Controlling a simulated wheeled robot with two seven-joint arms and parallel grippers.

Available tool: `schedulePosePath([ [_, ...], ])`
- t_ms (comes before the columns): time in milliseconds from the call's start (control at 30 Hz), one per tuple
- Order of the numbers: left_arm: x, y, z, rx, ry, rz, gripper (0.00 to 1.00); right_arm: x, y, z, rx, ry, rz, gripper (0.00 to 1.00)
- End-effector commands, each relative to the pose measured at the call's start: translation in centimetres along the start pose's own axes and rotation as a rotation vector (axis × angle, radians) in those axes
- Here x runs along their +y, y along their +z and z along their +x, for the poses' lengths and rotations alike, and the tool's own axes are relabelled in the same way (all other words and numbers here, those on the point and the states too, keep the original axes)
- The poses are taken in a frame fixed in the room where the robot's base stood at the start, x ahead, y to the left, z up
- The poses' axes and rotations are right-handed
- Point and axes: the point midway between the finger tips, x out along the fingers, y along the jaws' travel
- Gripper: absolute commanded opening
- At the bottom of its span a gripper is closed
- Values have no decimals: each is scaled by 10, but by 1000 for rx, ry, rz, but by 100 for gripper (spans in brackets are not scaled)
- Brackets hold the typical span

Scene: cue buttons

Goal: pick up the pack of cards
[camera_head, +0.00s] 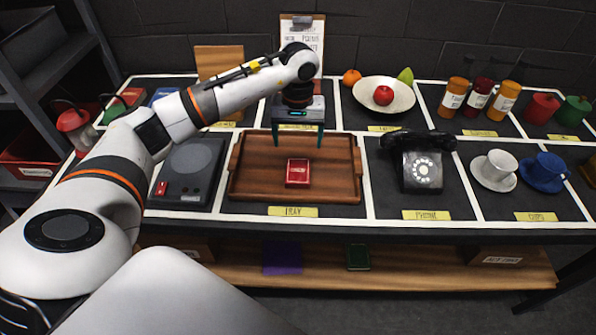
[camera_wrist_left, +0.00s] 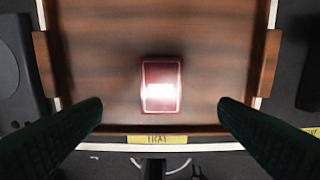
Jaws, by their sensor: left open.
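The pack of cards (camera_head: 298,173) is a small red box lying flat on the wooden tray (camera_head: 340,186), near its middle. In the left wrist view the pack (camera_wrist_left: 161,84) lies between and beyond the two fingertips, with a bright glare on its face. My left gripper (camera_head: 297,143) is open and empty above the tray, pointing down, a little above and behind the pack. Its dark fingers (camera_wrist_left: 160,104) stand wide apart in the left wrist view and do not touch the pack. My right gripper is not in view.
A black telephone (camera_head: 420,165) stands right of the tray, with white (camera_head: 494,170) and blue cups (camera_head: 544,172) beyond. A dark device (camera_head: 190,170) lies left. Behind are a fruit bowl (camera_head: 384,97) and a clipboard (camera_head: 303,40). The tray is otherwise bare.

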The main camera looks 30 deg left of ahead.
Motion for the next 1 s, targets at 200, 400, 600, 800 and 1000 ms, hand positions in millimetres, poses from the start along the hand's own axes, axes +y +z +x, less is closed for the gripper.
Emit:
schedulePosePath([
  [200,-1,-2,37,6,-1,0,84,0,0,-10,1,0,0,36],
  [400,-1,-2,52,4,-3,-1,84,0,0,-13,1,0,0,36],
  [600,-1,-5,79,9,-3,-3,84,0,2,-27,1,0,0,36],
  [800,-2,-4,100,3,-5,-1,84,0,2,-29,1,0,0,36],
  [1000,-2,-4,102,3,-5,-1,84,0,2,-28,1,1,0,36],
])
